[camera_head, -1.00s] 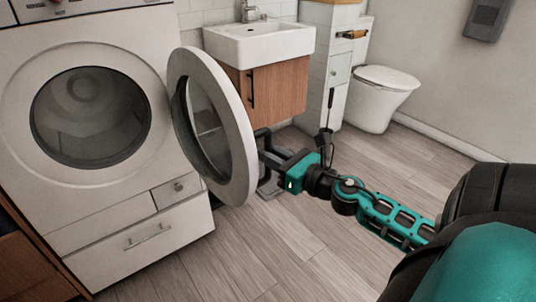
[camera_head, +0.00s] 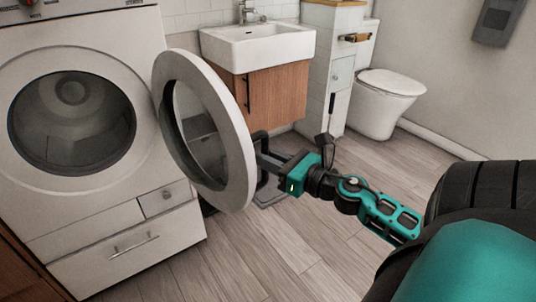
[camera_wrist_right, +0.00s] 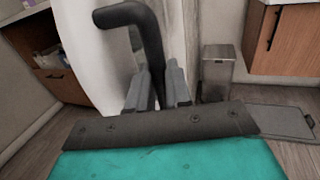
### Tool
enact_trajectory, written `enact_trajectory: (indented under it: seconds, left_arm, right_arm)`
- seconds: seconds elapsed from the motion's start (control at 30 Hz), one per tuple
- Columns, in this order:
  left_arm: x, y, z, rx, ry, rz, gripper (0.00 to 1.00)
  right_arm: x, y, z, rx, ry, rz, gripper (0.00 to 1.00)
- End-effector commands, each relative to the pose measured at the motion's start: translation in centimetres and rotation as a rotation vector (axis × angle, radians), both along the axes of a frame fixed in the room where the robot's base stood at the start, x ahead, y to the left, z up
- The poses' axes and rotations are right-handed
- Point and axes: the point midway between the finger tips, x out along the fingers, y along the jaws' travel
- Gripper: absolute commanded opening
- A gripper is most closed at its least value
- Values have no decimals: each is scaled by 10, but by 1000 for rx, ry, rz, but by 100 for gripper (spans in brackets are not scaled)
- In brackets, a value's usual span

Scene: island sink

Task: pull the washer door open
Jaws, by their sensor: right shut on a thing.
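The white washer (camera_head: 60,215) stands at the left in the head view, with its round drum opening (camera_head: 72,120) uncovered. Its round door (camera_head: 234,125), a white ring with a glass middle, stands swung out to the right. My right gripper (camera_head: 262,153) is at the door's right edge, shut on the dark door handle (camera_head: 260,136). In the right wrist view the two grey fingers (camera_wrist_right: 158,85) stand on either side of the dark bent handle (camera_wrist_right: 150,35), close against it. The fingertips are partly hidden in the head view. My left gripper is not in view.
A white sink (camera_head: 258,45) on a wooden cabinet (camera_head: 275,95) stands behind the door. A toilet (camera_head: 385,100) is further right. A metal bin (camera_wrist_right: 217,72) shows near the gripper in the right wrist view. The wooden floor (camera_head: 310,250) in front is clear.

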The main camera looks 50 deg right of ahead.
Motion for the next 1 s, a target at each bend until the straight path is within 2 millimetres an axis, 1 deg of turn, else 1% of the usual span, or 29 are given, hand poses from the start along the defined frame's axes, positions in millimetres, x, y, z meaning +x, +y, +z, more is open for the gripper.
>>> enact_trajectory:
  seconds: [0.03, 0.47, 0.5, 0.73, 1.0]
  left_arm:
    - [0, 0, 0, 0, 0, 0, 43]
    - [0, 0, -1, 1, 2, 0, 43]
    - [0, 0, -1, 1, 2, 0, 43]
    - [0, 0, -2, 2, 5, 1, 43]
    - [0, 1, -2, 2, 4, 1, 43]
  right_arm:
    - [1, 1, 3, 0, -6, 2, 0]
    - [0, 1, 3, 0, -5, 3, 0]
    - [0, 1, 3, 0, -5, 3, 22]
    - [0, 0, 1, 0, -2, 2, 44]
    - [-2, 0, 0, 1, 0, 1, 44]
